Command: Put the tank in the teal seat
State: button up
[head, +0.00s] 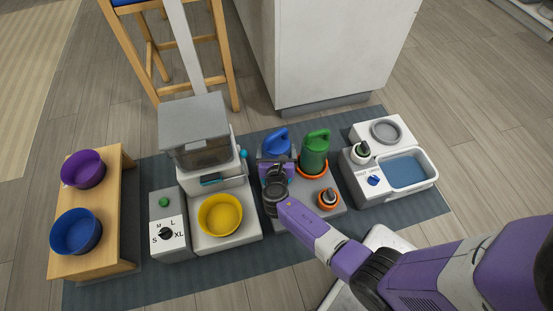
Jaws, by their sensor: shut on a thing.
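A blue tank (277,141) with a looped handle on top stands upright behind my gripper (276,167) on the middle grey unit. My gripper is shut on it, though my wrist hides its lower part and the exact contact. A green tank (315,150) with a handle stands close to its right, in an orange seat (313,172). I cannot make out a teal seat clearly; my gripper and wrist cover the area under the blue tank. I cannot tell whether the blue tank is raised or resting.
A smaller orange ring with a dark-topped part (328,197) is right of my wrist. A feeder with a yellow bowl (220,215) and a dial box (167,233) stand left. A blue basin unit (408,172) stands right. A wooden bench (100,262) holds two bowls.

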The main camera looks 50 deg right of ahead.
jog(key=shift+f+b, duration=1.35)
jog(key=shift+f, duration=0.75)
jog(key=shift+f, duration=0.15)
jog(key=o, duration=1.3)
jog(key=shift+o, duration=0.2)
